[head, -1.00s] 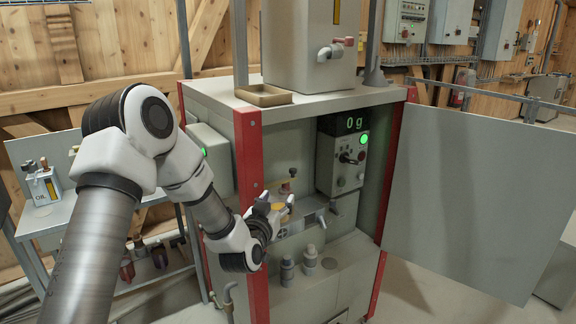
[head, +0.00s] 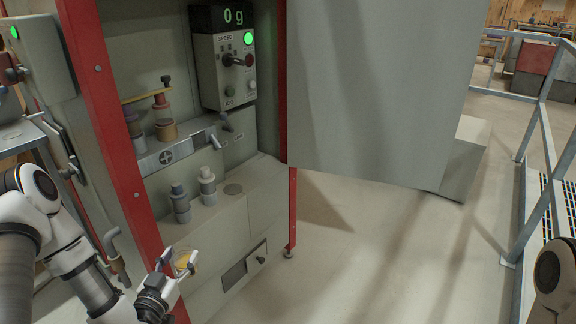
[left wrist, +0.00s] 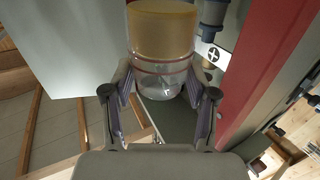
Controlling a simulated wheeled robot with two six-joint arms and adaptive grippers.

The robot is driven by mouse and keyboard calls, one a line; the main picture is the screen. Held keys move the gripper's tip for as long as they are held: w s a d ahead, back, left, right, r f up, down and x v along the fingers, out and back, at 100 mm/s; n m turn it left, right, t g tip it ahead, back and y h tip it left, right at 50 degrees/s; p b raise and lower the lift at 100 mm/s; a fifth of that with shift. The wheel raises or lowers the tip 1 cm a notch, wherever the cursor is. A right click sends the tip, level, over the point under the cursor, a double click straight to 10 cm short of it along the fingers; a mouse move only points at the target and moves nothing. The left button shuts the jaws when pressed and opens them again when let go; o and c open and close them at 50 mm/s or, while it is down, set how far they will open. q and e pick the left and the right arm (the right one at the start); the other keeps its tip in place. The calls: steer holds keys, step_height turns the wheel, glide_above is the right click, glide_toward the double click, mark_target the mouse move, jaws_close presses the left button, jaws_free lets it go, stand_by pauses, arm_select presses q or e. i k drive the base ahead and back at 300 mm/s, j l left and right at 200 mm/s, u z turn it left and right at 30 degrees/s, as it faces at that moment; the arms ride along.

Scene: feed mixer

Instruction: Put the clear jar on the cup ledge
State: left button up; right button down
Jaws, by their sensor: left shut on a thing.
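The clear jar (head: 182,261) with an amber part is at the lower left of the head view, in front of the cabinet's red post. My left gripper (head: 178,271) is shut on it. In the left wrist view the jar (left wrist: 163,42) sits between both fingers (left wrist: 161,88), its clear end toward the palm and its amber part farther out. My right gripper is out of view.
The red post (head: 110,150) stands between the gripper and the cabinet's inside. A tap (head: 226,121) and control box (head: 228,70) are above the ledge. A stacked fixture (head: 163,110) stands on the upper shelf. A large grey panel (head: 375,80) hangs open at right.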

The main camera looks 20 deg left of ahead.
mark_target(261, 170)
steer(key=i+l+u, duration=0.1)
steer(key=i+l, duration=0.15)
steer(key=i, duration=0.25)
steer(key=i+l, duration=0.35)
steer(key=i, duration=0.15)
steer(key=i+l+u, duration=0.95)
steer(key=l, duration=0.25)
steer(key=i+l+u, duration=0.3)
steer(key=l, duration=0.2)
